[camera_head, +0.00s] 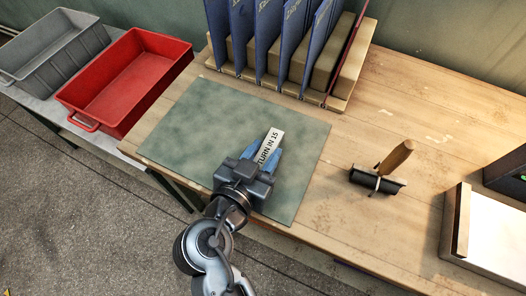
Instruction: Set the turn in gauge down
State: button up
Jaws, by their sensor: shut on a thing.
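The turn in gauge (272,140) is a pale strip with black lettering that reads "TURN IN 15". My gripper (265,158) is shut on it, with a blue finger on each side of the strip. The gauge's far end sticks out past the fingertips and its near end is hidden by the gripper. Both are over the green mat (200,115) on the wooden table, right of the mat's middle. I cannot tell whether the gauge touches the mat or is held a little above it.
A rack of blue boards and brown blocks (264,47) stands behind the mat. A roller with a wooden handle (378,181) lies to the right, near a white board (492,237). A red bin (155,41) and a grey bin (22,42) stand left. The mat's left part is clear.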

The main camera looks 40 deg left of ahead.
jog(key=shift+f+b, duration=0.2)
jog(key=shift+b, duration=0.1)
jog(key=o, duration=1.1)
jog(key=shift+r, duration=0.1)
jog(key=shift+o, duration=0.2)
jog(key=shift+r+p, duration=0.1)
jog(key=shift+p, duration=0.5)
